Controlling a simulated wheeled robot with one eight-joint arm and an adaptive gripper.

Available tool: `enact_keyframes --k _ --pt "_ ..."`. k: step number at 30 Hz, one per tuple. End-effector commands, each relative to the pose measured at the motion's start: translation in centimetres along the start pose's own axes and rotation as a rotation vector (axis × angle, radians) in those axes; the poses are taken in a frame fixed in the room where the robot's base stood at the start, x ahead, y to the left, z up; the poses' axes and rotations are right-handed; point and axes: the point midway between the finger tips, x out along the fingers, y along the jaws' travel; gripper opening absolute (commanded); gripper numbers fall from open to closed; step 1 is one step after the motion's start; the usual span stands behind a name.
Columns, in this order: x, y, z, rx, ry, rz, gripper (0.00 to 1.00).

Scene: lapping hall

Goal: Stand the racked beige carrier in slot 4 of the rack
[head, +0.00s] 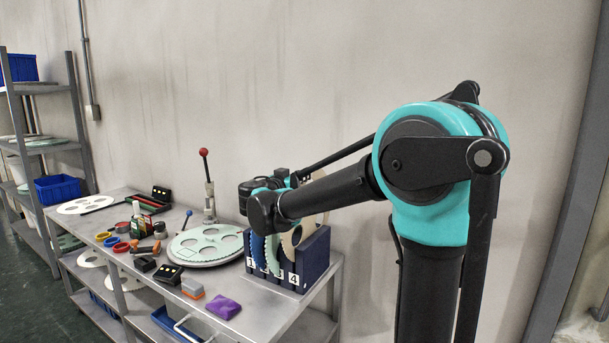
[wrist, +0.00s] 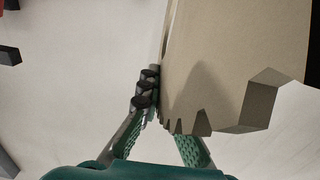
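The beige carrier (head: 291,243) is a thin ring, partly hidden behind my arm. Its lower part shows at the right end of the dark blue rack (head: 312,263), near the label 4; I cannot tell how far it sits in a slot. My gripper (head: 272,184) is above the rack, its fingers mostly hidden in the head view. In the wrist view the toothed beige carrier (wrist: 225,75) fills the right side, close up. My gripper (wrist: 158,95) looks closed at the carrier's edge. The left finger's dark pads lie against it; the right finger's tip is hidden behind it.
Blue and pale green carriers (head: 272,256) stand in the rack left of the beige one. A large pale disc (head: 205,245) lies left of the rack, with a red-knobbed lever (head: 208,190) behind it. A purple cloth (head: 222,307) and small items cover the bench.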

Motion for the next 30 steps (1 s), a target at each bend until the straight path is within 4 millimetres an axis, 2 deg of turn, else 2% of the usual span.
enact_keyframes --k 30 --pt "0.0 0.0 2.2 0.0 0.001 0.0 0.0"
